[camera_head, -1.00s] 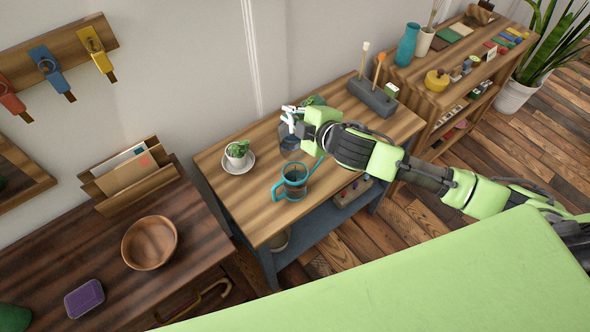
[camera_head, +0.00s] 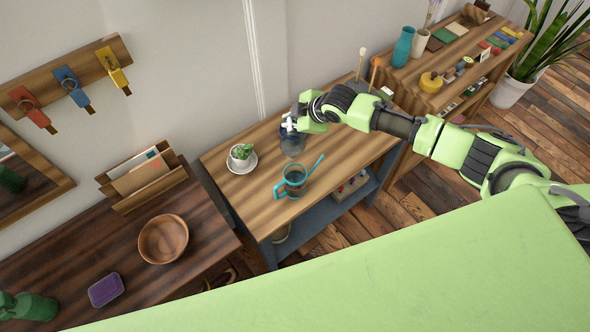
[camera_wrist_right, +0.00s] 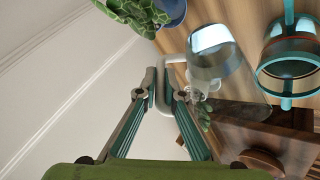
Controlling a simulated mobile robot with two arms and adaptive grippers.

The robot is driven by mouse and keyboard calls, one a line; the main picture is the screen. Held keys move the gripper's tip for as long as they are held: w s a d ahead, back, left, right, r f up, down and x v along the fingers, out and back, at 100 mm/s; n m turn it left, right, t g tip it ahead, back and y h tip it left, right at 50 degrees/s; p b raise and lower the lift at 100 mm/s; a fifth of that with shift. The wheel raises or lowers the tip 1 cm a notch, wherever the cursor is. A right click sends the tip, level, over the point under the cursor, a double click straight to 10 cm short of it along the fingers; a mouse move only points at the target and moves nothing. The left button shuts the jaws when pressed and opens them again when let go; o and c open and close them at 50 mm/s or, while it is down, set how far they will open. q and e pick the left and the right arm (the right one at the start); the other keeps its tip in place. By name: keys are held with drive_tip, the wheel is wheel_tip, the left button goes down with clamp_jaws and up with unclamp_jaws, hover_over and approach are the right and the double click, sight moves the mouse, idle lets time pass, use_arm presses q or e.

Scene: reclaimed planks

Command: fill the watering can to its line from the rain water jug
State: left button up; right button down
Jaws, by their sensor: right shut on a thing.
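The clear jug (camera_head: 292,143) is at the back of the wooden table, behind the watering can. Its pale handle (camera_wrist_right: 166,88) is between the fingers of my right gripper (camera_head: 290,124), which is shut on it. In the right wrist view the jug (camera_wrist_right: 226,68) shows beside the fingers (camera_wrist_right: 163,92). I cannot tell whether it touches the table. The watering can (camera_head: 295,184), see-through with teal rim, handle and spout, stands on the table, spout toward the back right. It also shows in the right wrist view (camera_wrist_right: 287,68). My left gripper is out of view.
A small potted plant on a white saucer (camera_head: 254,166) stands left of the can. A darker table with a wooden bowl (camera_head: 163,239) is at left.

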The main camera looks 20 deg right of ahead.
sight(291, 138)
drive_tip(key=shift+w+f, duration=0.2)
drive_tip(key=shift+w, duration=0.2)
drive_tip(key=f+g+b, duration=0.1)
drive_tip(key=f+b, duration=0.1)
drive_tip(key=w+f+g+b, duration=0.1)
drive_tip(key=f+b, duration=0.1)
drive_tip(key=shift+w+d+b, duration=0.1)
drive_tip(key=shift+w+b, duration=0.1)
drive_tip(key=shift+b, duration=0.1)
drive_tip(key=w+g+b, duration=0.1)
drive_tip(key=g+b, duration=0.1)
drive_tip(key=b, duration=0.2)
drive_tip(key=w+m+g+y+b, duration=0.1)
drive_tip(key=g+b, duration=0.1)
drive_tip(key=b, duration=0.2)
drive_tip(key=shift+w+d+f, duration=0.1)
drive_tip(key=shift+w+d, duration=0.05)
drive_tip(key=shift+d, duration=0.05)
